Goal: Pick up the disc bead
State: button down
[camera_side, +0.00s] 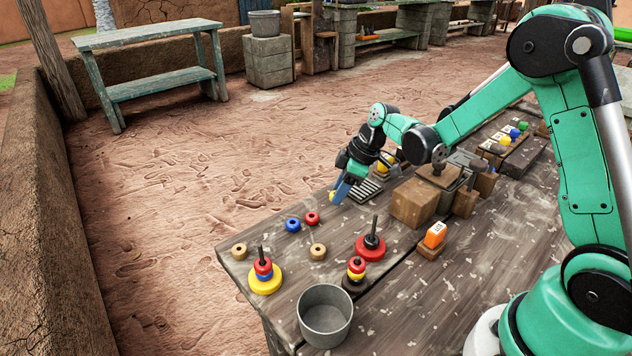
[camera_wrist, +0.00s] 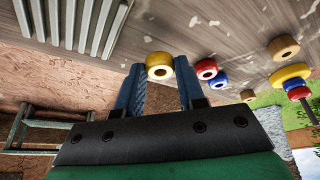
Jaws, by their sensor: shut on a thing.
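My gripper (camera_side: 338,194) reaches down over the far edge of the workbench, its blue fingers pointing down. In the side view only a bit of the yellow bead (camera_side: 332,197) shows beside the fingers. Whether the bead is clear of the bench is hard to tell. A blue bead (camera_side: 292,225) and a red bead (camera_side: 312,218) lie loose on the bench, left of the gripper in the side view.
Two tan beads (camera_side: 318,251) lie nearer. Pegs with stacked rings (camera_side: 264,283) and a grey bucket (camera_side: 325,315) stand at the near end. A slatted rack (camera_side: 365,190) and a wooden block (camera_side: 413,203) stand close right of my gripper.

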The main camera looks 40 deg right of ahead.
notch_tip(320, 180, up, 18)
jog(key=shift+r, duration=0.25)
jog(key=c, duration=1.1)
grip_release()
jog(key=shift+c, duration=0.2)
grip_shut()
jog(key=shift+s+a+f, duration=0.6)
jog(key=shift+s+f, duration=1.15)
jog(key=shift+s, duration=0.3)
jog(key=shift+s+a+f, duration=0.55)
jog(key=shift+s+f, duration=1.2)
jog(key=shift+s, duration=0.3)
jog(key=shift+s+a+f, duration=0.6)
jog(key=shift+s+f, duration=1.15)
jog(key=shift+s, duration=0.3)
